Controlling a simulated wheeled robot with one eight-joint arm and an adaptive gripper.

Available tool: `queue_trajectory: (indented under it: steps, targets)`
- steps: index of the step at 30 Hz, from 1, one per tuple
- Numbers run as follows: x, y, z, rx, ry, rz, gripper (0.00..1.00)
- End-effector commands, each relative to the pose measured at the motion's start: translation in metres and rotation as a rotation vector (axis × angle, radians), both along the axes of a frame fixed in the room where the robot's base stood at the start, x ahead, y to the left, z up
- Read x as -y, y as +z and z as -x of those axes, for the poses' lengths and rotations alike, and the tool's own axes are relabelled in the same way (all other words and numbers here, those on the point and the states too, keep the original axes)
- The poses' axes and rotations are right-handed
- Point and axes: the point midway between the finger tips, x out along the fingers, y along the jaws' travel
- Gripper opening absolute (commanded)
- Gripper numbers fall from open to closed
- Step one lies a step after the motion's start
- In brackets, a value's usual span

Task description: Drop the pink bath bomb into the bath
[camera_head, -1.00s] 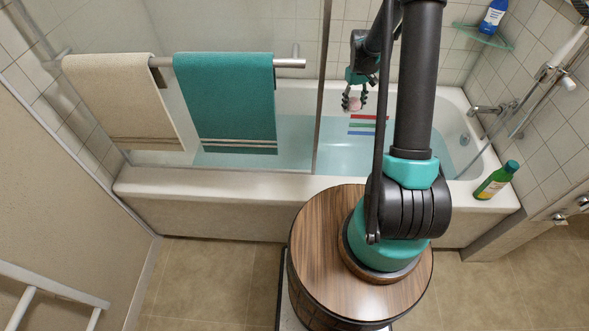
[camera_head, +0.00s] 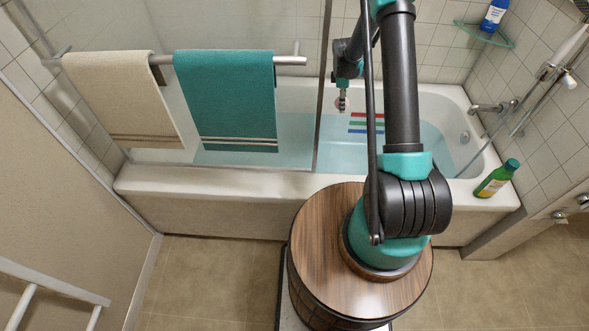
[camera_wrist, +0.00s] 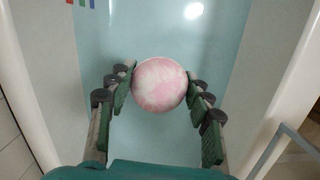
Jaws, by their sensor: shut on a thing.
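The pink bath bomb (camera_wrist: 160,84) is a round, pink-and-white marbled ball between the fingertips of my gripper (camera_wrist: 161,90) in the wrist view. The fingers touch it on both sides. In the head view my gripper (camera_head: 342,103) hangs over the bath, and only a small pale pink patch of the bath bomb (camera_head: 338,103) shows beside the fingers. The bath (camera_head: 205,183) is a white tub with pale blue water (camera_head: 340,158) in it. In the wrist view the water (camera_wrist: 165,30) lies beyond the ball.
Red, green and blue strips (camera_head: 366,124) show in the bath. A glass screen with a cream towel (camera_head: 125,100) and a teal towel (camera_head: 226,100) stands along the left front. A green bottle (camera_head: 496,180) stands on the right front rim. A corner shelf (camera_head: 484,34) holds a blue bottle (camera_head: 493,15).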

Motion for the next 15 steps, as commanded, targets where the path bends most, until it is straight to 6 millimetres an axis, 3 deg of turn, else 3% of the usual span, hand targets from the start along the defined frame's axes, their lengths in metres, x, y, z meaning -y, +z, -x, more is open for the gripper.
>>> queue_trajectory:
  steps: [9,15]
  targets:
    - [0.000,-0.035,0.000,0.000,-0.002,0.000,0.18]
    - [0.000,-0.048,0.000,-0.001,-0.003,0.000,0.18]
